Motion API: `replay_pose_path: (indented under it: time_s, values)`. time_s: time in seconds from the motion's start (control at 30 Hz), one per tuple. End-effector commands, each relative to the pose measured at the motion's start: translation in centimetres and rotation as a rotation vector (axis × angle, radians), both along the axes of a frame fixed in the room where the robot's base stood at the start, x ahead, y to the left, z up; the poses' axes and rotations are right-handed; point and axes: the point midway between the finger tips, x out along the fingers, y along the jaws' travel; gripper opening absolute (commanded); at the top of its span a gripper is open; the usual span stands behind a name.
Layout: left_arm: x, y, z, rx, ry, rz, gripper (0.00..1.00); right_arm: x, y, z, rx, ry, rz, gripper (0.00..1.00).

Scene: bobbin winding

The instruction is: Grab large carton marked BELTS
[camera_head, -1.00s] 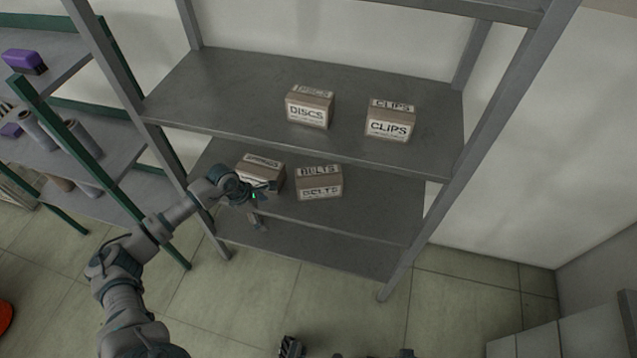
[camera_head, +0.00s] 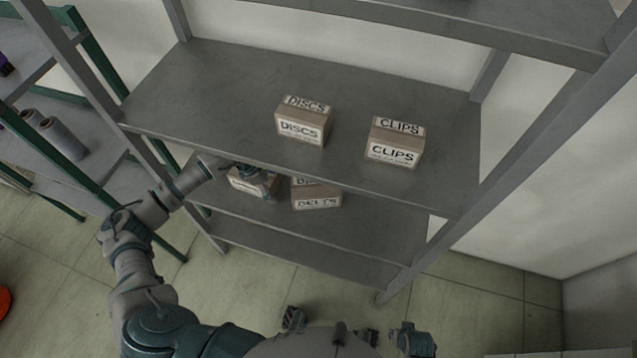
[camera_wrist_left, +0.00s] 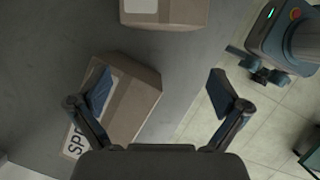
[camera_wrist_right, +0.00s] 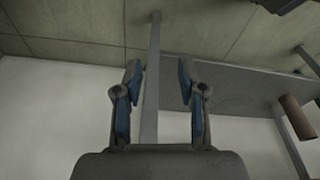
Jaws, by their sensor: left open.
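The carton marked BELTS (camera_head: 317,201) sits on the middle shelf, its upper part partly hidden by the shelf above. Left of it on the same shelf is another carton (camera_head: 240,184), whose label starts "SPR" in the left wrist view (camera_wrist_left: 133,104). My left gripper (camera_head: 257,172) is at this left carton, partly hidden by the upper shelf edge. In the left wrist view my left gripper (camera_wrist_left: 158,90) is open, with one finger over the SPR carton. A second carton (camera_wrist_left: 165,12), apparently BELTS, lies beyond the fingertips. My right gripper (camera_wrist_right: 158,78) is open and empty.
Cartons marked DISCS (camera_head: 302,126) and CLIPS (camera_head: 393,152) stand on the upper shelf (camera_head: 215,85), above my left gripper. Grey uprights bound the rack. A green-framed rack with spools (camera_head: 63,138) stands at the left. The lowest shelf (camera_head: 290,255) looks empty.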

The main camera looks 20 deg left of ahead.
Motion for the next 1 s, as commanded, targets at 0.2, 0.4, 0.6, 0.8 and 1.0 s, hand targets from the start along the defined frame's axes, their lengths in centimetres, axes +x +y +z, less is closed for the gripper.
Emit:
replay_pose_path:
  time_s: [0.2,0.4,0.6,0.8,1.0]
  values:
    - [1.1,-2.9,0.1,-0.004,-0.002,-0.004,1.0,-0.2,0.0,-0.1,0.0,0.003,0.0,0.4]
    - [2.5,-6.3,0.0,-0.002,0.0,-0.003,1.0,-0.8,0.0,-0.8,0.0,0.02,-0.001,0.4]
    - [3.1,-7.7,0.0,-0.002,0.001,-0.002,1.0,-0.6,0.1,-0.8,0.001,0.013,0.0,0.4]
    - [4.3,-10.9,0.0,-0.004,0.0,-0.004,1.0,-0.4,0.1,-0.7,0.001,0.007,0.001,0.4]
    - [4.7,-12.1,-2.4,-0.001,0.003,0.001,1.0,-0.3,0.2,-0.4,0.002,0.011,0.002,0.4]
